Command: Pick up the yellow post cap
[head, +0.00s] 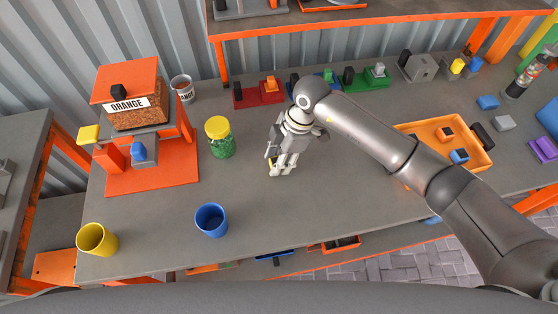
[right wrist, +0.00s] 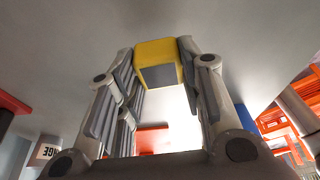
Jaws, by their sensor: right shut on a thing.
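The yellow post cap (right wrist: 158,46) is a small block with a grey square face. In the right wrist view it sits between the two fingertips of my right gripper (right wrist: 160,65), with a finger on each side. In the head view my right gripper (head: 281,168) points down over the middle of the grey table, and only a sliver of yellow shows beside its fingers. The gripper is shut on the cap, close to the table top; I cannot tell whether the cap touches the table. My left gripper is not in view.
A yellow cup (head: 97,239), a blue cup (head: 211,220) and a yellow-lidded jar (head: 221,143) stand left of the gripper. An orange dispenser (head: 150,178) is further left. An orange tray (head: 407,128) holds blocks at right. The table front near the gripper is clear.

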